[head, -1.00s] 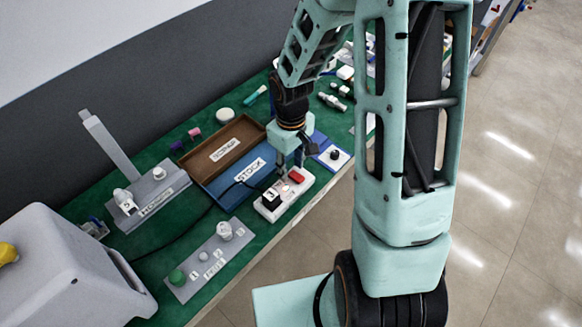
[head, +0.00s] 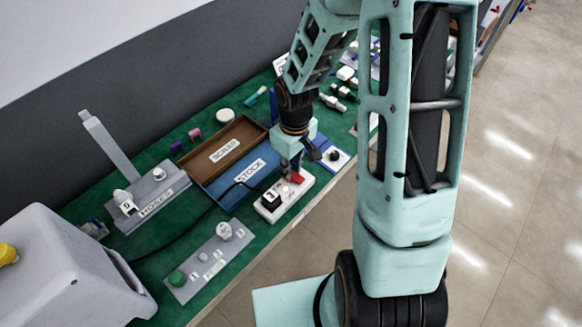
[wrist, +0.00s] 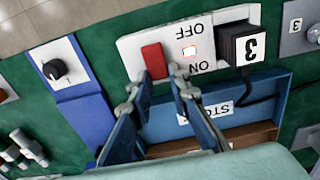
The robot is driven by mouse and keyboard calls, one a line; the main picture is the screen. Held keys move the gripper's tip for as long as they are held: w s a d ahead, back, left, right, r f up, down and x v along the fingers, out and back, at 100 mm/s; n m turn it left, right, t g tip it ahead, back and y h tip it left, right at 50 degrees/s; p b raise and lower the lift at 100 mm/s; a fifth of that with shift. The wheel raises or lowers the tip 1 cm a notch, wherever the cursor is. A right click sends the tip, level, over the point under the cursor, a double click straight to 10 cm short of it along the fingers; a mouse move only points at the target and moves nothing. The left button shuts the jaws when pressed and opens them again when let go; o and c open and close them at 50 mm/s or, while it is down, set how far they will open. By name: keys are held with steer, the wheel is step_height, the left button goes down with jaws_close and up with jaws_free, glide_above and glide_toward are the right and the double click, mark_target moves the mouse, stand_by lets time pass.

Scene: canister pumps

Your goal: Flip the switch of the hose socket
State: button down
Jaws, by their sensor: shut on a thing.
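The fingertips partly hide that end.
A blue STOCK tray (head: 232,204) and a brown SCRAP tray (head: 236,128) lie behind the socket. A blue plate with a black knob (wrist: 52,68) is close beside it. A dark cable runs from the plug.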

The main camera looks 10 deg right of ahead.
mark_target(303, 180)
steer(key=shift+s+d+r+t+y+p, duration=0.2)
steer(key=shift+s+d+t+y+p, duration=0.1)
steer(key=shift+t+y+p, duration=0.4)
steer(key=shift+t, duration=0.4)
steer(key=shift+a, duration=0.1)
steer(key=c, duration=1.8)
jaws_free()
steer(key=v, duration=1.1)
steer(key=shift+s+r, duration=0.15)
steer(key=shift+r, duration=0.2)
